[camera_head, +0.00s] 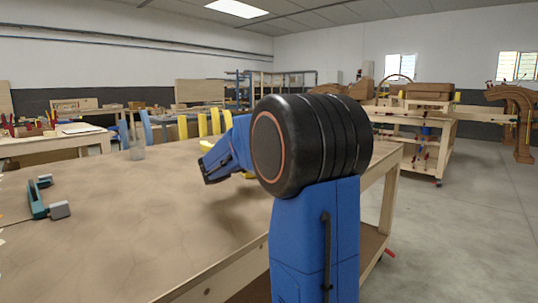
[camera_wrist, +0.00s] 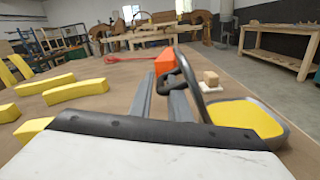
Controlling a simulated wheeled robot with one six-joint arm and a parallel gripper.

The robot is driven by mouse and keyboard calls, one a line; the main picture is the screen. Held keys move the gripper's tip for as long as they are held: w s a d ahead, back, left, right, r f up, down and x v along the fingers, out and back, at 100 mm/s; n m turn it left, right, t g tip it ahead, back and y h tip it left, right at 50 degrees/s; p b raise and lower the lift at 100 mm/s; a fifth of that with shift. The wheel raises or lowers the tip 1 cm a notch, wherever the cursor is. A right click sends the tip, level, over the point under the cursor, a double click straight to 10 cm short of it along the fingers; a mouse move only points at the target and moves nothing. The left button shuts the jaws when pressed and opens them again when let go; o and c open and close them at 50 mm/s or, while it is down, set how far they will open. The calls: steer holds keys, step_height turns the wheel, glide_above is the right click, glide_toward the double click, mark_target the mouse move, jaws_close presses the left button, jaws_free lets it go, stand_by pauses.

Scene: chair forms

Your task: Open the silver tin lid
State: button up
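The silver tin (camera_wrist: 278,128) shows at the right of the wrist view, a rounded tray-like shape with a flat yellow area (camera_wrist: 243,116) inside its grey rim. A thin grey curved band (camera_wrist: 193,76) stands up at its left side and looks like the lid raised and seen nearly edge-on. My gripper (camera_wrist: 164,92) has two grey fingers with a gap between them, just left of this band. I cannot tell whether a finger touches it. The tin and fingertips cannot be made out in the head view, where my arm blocks part of the table.
An orange block-like thing (camera_wrist: 165,61) with black parts lies beyond the fingers, near a red long-handled tool (camera_wrist: 122,58). A teal clamp (camera_head: 38,200) lies on the wooden table (camera_head: 150,225).

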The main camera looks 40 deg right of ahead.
jaws_close()
steer(key=shift+s+r+m, duration=0.7)
steer(key=shift+s, duration=0.2)
steer(key=shift+o, duration=0.7)
jaws_free()
steer(key=s+a, duration=0.1)
steer(key=a, duration=1.6)
steer(key=shift+s+a, duration=0.15)
